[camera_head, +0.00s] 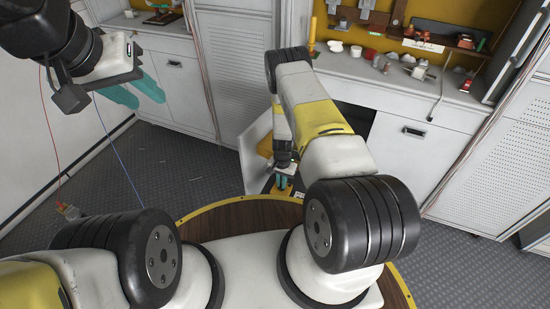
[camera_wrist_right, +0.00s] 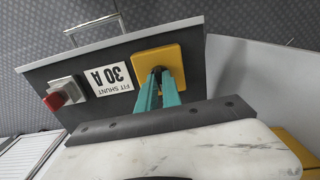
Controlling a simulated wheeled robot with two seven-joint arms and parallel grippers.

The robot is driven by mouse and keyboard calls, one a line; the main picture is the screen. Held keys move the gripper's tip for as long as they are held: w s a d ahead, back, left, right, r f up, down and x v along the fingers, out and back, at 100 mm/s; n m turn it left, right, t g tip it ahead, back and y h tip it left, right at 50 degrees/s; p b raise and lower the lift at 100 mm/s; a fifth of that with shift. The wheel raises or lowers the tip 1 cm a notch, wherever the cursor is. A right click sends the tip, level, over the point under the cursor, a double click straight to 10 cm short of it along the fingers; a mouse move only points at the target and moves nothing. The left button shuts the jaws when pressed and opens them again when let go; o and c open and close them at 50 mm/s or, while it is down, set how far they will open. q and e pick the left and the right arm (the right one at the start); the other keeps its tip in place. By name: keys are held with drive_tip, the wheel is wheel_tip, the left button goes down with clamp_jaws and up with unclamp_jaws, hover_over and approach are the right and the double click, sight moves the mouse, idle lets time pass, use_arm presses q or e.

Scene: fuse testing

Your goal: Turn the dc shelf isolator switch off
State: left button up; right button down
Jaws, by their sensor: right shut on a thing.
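In the right wrist view a square yellow switch plate (camera_wrist_right: 191,62) sits on a dark panel. My right gripper (camera_wrist_right: 160,76) has its teal fingers over the plate's middle, shut on the dark switch handle there. The fingers mostly hide the handle, so its angle cannot be told. In the head view my right gripper (camera_head: 282,182) is low beyond my base, partly hidden by my arm. My left gripper (camera_head: 136,94) is at the upper left, its teal fingers apart and empty, away from the panel.
On the same panel, left of the yellow plate, are a "FIT SHUNT 30 A" label (camera_wrist_right: 110,78) and a red knob (camera_wrist_right: 56,101) on a grey block. A metal handle (camera_wrist_right: 95,24) stands above. A cluttered counter (camera_head: 400,85) runs along the back.

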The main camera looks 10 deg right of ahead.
idle(0.4)
drive_tip(key=c, duration=1.5)
unclamp_jaws()
drive_tip(key=shift+r, duration=3.95)
